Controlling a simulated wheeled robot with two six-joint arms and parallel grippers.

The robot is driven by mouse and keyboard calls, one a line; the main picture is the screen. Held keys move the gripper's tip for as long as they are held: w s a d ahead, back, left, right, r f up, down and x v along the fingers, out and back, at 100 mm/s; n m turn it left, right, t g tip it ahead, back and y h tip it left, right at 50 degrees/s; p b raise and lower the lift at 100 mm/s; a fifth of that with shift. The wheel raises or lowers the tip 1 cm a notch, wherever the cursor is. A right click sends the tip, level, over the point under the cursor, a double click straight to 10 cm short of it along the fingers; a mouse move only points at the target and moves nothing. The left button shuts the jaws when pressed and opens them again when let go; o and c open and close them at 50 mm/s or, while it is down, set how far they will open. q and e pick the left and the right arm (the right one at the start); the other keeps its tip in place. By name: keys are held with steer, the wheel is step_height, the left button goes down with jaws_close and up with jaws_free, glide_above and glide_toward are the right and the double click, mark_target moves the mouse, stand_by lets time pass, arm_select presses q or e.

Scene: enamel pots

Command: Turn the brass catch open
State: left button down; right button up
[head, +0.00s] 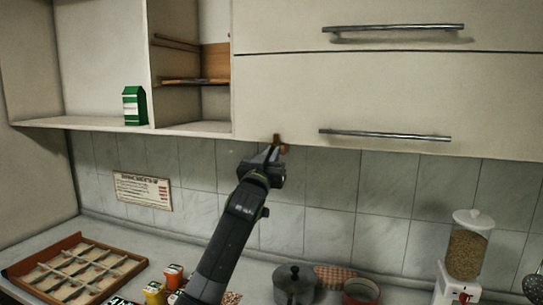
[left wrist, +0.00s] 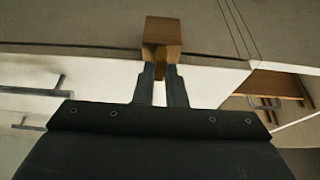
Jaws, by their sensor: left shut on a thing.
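The brass catch (head: 278,141) hangs at the lower left edge of the closed wall cupboard, just right of the open shelves. In the left wrist view it shows as a brown block (left wrist: 162,31) with a small brass-coloured part (left wrist: 160,63) below it. My left gripper (head: 274,155) reaches up from below, its jaws shut on that brass part. The fingertips (left wrist: 160,72) hide some of the catch, so its exact turn angle is hard to tell. My right gripper is in neither view.
The cupboard front (head: 290,95) has two bar handles, upper (head: 393,28) and lower (head: 385,135). A green carton (head: 134,106) stands on the open shelf. Below are a divided wooden tray (head: 75,270), a lidded pot (head: 293,285) and a grain dispenser (head: 467,250).

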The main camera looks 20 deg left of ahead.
arm_select(q)
steer(key=shift+a+r+m+g+h+b, duration=0.1)
steer(key=shift+m+g+h+b, duration=0.9)
steer(key=shift+m, duration=2.75)
steer(key=shift+f+m+g+h+b, duration=0.1)
steer(key=shift+m+g+h+b, duration=0.85)
steer(key=shift+m, duration=2.75)
steer(key=shift+a+r+m+g+h+b, duration=0.1)
steer(key=shift+m+g+h+b, duration=0.85)
steer(key=shift+m, duration=2.8)
steer(key=shift+h+p, duration=0.3)
